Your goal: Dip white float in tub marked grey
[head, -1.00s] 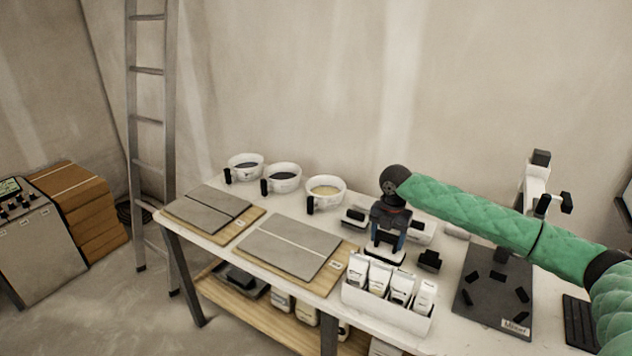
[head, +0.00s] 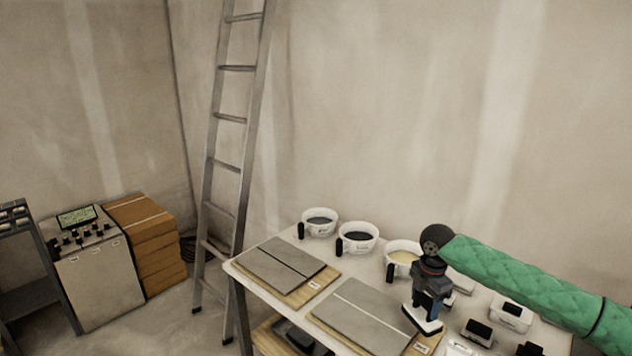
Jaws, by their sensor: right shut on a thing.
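My right gripper (head: 428,297) is shut on a white float (head: 423,319), held over the right edge of the nearer tile board. Three white tubs with black handles stand along the back of the table. The left tub (head: 319,228) holds a grey-blue mix, the middle tub (head: 357,245) a darker one, and the right tub (head: 394,245) a pale yellow one. The marks on the tubs are too small to read. The right tub is partly hidden by my right arm and gripper. My left gripper is not in view.
Two boards with grey tiles (head: 278,262) (head: 362,312) lie in front of the tubs. Several white and black blocks (head: 511,316) sit right of my gripper. A ladder (head: 230,120) leans at the table's left end. Brown boxes (head: 146,245) and a control cabinet (head: 95,280) stand farther left.

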